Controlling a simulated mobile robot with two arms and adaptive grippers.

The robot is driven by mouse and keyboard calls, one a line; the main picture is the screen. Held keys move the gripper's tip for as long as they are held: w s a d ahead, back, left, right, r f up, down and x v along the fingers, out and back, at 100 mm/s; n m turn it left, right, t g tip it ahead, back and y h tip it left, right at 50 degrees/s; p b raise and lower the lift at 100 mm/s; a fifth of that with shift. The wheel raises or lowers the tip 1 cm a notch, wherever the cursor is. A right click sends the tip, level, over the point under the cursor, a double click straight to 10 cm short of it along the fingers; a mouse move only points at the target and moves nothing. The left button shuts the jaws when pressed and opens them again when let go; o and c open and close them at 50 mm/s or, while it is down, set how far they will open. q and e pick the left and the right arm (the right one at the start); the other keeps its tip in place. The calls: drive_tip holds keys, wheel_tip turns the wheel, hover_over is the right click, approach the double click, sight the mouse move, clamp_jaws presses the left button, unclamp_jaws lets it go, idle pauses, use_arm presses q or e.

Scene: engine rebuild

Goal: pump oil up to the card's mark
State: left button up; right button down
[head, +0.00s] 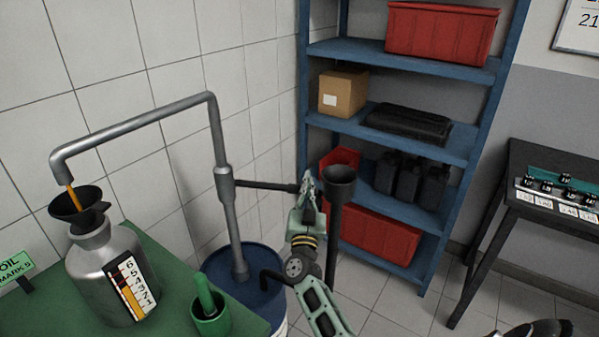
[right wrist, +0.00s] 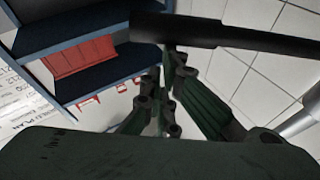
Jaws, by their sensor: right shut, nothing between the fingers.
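A grey oil pump (head: 226,185) stands in a blue drum (head: 258,292). Its dark lever (head: 265,185) points right. My right gripper (head: 308,188) is at the lever's outer end, shut with nothing held. In the right wrist view, a dark bar (right wrist: 225,33) crosses beyond its fingers; contact is unclear. Orange oil (head: 72,197) runs from the spout into a black funnel (head: 77,207) on a metal can (head: 95,272). The can's gauge (head: 133,287) has numbers and an orange column around mid-scale. A green card (head: 14,266) reads OIL, with a lower line ending in 5. My left gripper is out of view.
The can stands on a green bench (head: 170,268) beside a green cup (head: 211,318). A dark flared post (head: 340,190) stands close right of my right gripper. Behind are a blue shelf (head: 410,142) and a dark table (head: 520,205). Floor between them is clear.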

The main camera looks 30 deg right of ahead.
wheel_tip(320, 180, down, 4)
drive_tip(key=m+g+h+b, duration=0.1)
drive_tip(key=m+b, duration=0.1)
drive_tip(key=shift+m, duration=0.3)
drive_tip(key=shift+a+f, duration=0.1)
drive_tip(key=shift+f, duration=0.05)
drive_tip(key=v, duration=0.7)
drive_tip(key=shift+s+r, duration=0.25)
drive_tip(key=shift+r, duration=0.05)
idle(1.6)
